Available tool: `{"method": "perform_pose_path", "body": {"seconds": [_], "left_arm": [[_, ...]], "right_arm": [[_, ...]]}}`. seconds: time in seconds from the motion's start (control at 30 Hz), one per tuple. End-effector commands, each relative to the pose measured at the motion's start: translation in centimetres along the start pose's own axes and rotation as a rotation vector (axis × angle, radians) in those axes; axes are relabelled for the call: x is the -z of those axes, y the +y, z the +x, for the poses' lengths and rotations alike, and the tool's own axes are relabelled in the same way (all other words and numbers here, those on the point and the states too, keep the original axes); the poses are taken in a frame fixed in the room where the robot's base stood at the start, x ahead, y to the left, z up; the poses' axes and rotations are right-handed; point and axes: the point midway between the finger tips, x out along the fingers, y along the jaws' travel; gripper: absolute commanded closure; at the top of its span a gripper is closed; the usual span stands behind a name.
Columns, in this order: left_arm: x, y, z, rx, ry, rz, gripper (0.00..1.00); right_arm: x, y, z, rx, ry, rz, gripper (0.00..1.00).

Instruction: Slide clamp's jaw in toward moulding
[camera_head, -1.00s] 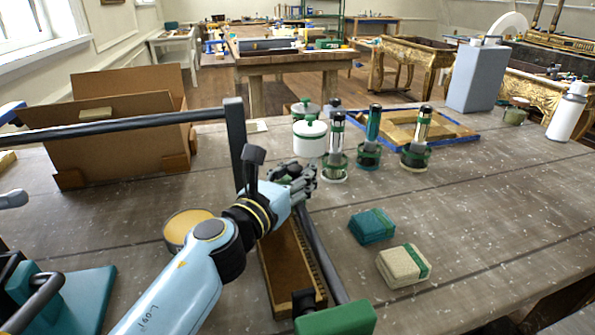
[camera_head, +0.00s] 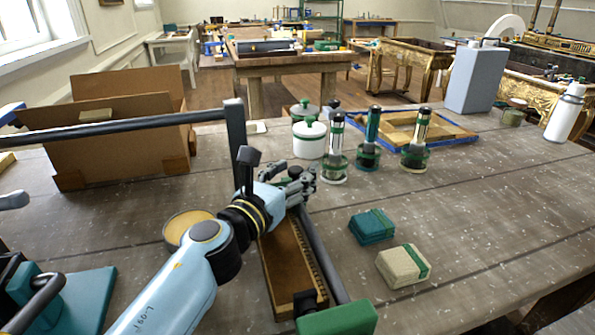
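My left gripper (camera_head: 299,184) is at the far end of a brown moulding (camera_head: 288,262), over the dark clamp bar (camera_head: 322,252). Its fingers are small and overlap the dark parts there, so I cannot tell whether they are open or shut on anything. The clamp bar runs along the moulding's right side to a green block (camera_head: 337,319) at the near end. A small dark block (camera_head: 305,303) sits at the moulding's near end. The clamp's jaw at the far end is largely hidden by my gripper and wrist. My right gripper is not in view.
A teal box (camera_head: 371,227) and a cream box (camera_head: 402,266) lie to the right. Several green-based tools (camera_head: 335,160) and a white jar (camera_head: 309,140) stand behind. A dark post (camera_head: 234,140) and cardboard (camera_head: 115,150) are at left.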

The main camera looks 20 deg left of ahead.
Motion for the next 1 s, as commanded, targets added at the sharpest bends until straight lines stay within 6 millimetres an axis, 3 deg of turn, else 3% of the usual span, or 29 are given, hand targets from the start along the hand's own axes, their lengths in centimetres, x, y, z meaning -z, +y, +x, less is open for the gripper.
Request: {"method": "perform_pose_path", "body": {"seconds": [0.6, 0.77, 1.0], "left_arm": [[-0.1, -0.1, -0.3, 0.002, -0.002, -0.005, 0.49], [0.0, -0.1, -2.8, 0.002, -0.001, -0.005, 0.49], [0.1, 0.0, -8.2, 0.001, 0.001, -0.006, 0.49]], "right_arm": [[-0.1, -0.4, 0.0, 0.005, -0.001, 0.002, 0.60], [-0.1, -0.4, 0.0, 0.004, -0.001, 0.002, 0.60], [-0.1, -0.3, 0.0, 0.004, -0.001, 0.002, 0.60]]}}
